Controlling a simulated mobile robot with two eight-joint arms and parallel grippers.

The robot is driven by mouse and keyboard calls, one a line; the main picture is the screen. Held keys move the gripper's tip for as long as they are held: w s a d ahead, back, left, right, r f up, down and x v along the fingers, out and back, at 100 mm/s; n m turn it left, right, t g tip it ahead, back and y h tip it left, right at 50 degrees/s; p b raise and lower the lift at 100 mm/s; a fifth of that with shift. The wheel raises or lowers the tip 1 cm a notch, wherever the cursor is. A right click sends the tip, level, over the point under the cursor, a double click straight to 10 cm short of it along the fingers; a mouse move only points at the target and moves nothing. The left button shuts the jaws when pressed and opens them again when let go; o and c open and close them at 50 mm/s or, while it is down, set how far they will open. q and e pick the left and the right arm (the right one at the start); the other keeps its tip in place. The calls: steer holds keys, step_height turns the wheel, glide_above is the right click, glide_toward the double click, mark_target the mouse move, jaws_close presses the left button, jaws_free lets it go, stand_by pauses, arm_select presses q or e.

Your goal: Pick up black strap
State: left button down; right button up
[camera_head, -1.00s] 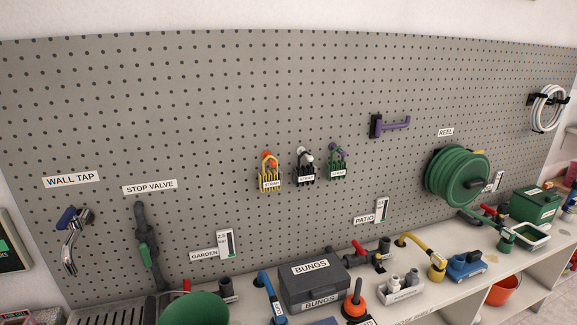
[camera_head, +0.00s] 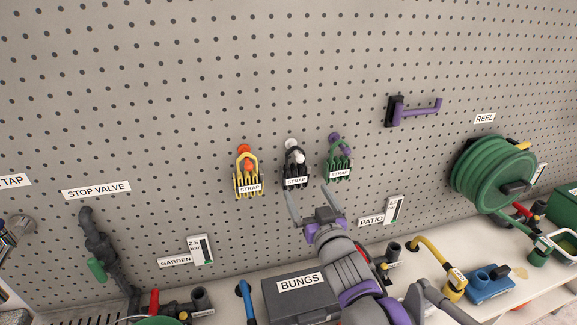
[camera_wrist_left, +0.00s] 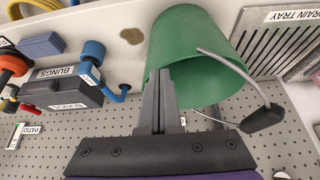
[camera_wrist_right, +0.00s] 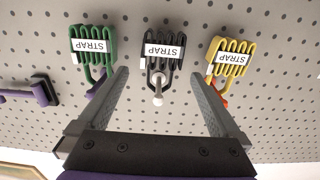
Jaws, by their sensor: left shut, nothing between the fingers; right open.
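The black strap (camera_head: 297,165) hangs on the pegboard between the yellow strap (camera_head: 247,178) and the green strap (camera_head: 340,163), with a white ball end above it. In the right wrist view the black strap (camera_wrist_right: 160,54) shows ahead, between the lines of the fingers. My right gripper (camera_head: 311,205) is open and empty, just below the black strap and apart from it in the picture. It also shows in the right wrist view (camera_wrist_right: 158,90). My left gripper (camera_wrist_left: 160,75) is shut and empty, near a green bucket (camera_wrist_left: 195,50); it is not visible in the head view.
A purple hook (camera_head: 415,110) sticks out at the upper right of the straps. A green hose reel (camera_head: 490,175) is at the right. Below, the bench holds the bungs box (camera_head: 290,295), yellow tap (camera_head: 440,265) and blue device (camera_head: 490,285). The board above the straps is clear.

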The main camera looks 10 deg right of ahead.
mark_target(297, 176)
steer(key=w, duration=0.4)
steer(key=shift+w+a+r, duration=0.15)
steer(key=shift+w+a, duration=0.1)
steer(key=shift+w, duration=0.1)
steer(key=shift+w+f, duration=0.2)
steer(key=shift+w, duration=2.8)
steer(key=shift+s, duration=0.1)
steer(key=shift+c, duration=0.3)
steer(key=c, duration=1)
